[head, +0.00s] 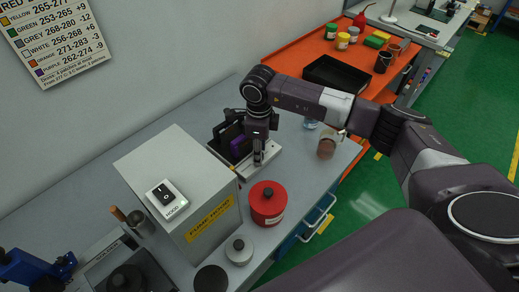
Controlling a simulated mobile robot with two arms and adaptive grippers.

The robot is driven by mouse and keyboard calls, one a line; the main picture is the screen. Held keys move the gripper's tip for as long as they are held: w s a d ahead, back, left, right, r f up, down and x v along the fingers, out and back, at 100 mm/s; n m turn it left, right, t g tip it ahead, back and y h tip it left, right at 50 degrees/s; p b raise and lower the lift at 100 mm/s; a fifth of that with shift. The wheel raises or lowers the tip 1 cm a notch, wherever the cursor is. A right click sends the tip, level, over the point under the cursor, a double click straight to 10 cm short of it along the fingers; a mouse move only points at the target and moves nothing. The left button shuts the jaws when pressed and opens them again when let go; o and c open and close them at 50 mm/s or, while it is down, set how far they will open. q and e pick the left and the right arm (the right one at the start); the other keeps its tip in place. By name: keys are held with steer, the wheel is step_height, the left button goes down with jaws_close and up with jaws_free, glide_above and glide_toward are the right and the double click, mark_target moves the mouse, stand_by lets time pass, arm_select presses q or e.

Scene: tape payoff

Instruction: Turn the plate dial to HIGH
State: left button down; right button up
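I cannot make out a plate dial or a HIGH mark. A low white slab-like unit (270,158) lies on the grey bench beside a black holder with a purple piece. My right gripper (258,160) points down at this white unit, its fingertips over or touching it; I cannot tell which. The gripper hides part of the unit, and the finger gap is not clear. A grey device with dark parts (103,264) stands at the lower left, cut by the frame edge. My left gripper is not in view.
A fume hood box (180,180) with a black switch (165,195) stands left of my gripper. A red canister (267,203), a lidded grey pot (239,250) and a jar of brown contents (326,147) are nearby. An orange table (296,58) holds a black tray (336,75).

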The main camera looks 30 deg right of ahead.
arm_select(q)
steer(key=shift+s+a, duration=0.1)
arm_select(e)
jaws_close()
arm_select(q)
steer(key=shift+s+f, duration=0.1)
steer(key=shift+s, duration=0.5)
